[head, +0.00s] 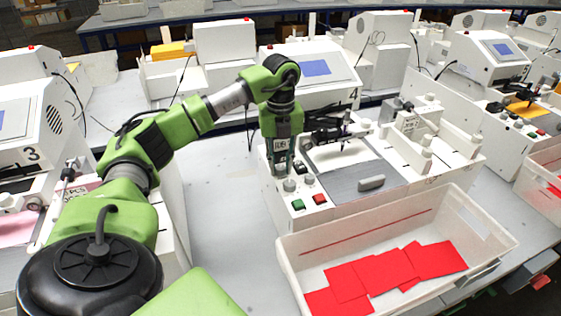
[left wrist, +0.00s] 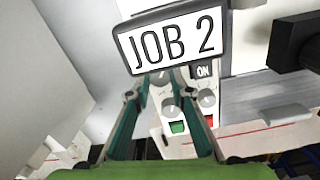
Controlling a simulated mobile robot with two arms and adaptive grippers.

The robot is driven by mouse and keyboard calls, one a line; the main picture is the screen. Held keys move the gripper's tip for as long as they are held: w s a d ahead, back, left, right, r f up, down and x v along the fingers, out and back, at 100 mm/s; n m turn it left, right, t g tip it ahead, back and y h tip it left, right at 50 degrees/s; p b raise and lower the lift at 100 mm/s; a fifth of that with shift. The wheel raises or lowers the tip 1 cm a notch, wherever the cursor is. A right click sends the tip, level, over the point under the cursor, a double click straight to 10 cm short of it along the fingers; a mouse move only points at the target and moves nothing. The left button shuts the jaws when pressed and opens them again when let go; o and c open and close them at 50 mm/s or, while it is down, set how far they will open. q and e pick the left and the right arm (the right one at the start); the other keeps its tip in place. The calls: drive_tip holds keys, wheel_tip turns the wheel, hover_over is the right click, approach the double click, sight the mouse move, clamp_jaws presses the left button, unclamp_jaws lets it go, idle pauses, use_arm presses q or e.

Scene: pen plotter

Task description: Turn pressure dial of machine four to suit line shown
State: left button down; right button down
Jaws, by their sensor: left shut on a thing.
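Machine four (head: 335,195) is a white plotter with a blue screen (head: 315,68) and a "4" on its housing. Its front left corner carries grey dials (head: 290,185), a green button (head: 298,204) and a red button (head: 320,198). My left gripper (head: 282,172) points down at this corner, shut on a grey dial (left wrist: 160,79) at the back of the row, which shows between the fingers in the left wrist view. The fingers hide part of it, and its setting is unreadable. A "JOB 2" sign (left wrist: 175,38) stands close beyond the fingertips. My right gripper is out of view.
A white bin (head: 290,245) with red sheets (head: 345,282) stands in front of machine four. Two more grey dials (left wrist: 168,106) sit nearer the buttons, close to the fingers. Machine three (head: 35,120) is at left. Bare table (head: 215,185) lies between the machines.

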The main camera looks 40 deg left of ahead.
sight(281, 167)
use_arm(q)
drive_tip(key=shift+n, duration=1)
drive_tip(key=c, duration=1.8)
unclamp_jaws()
wheel_tip(281, 167, up, 12)
drive_tip(key=shift+f, duration=0.1)
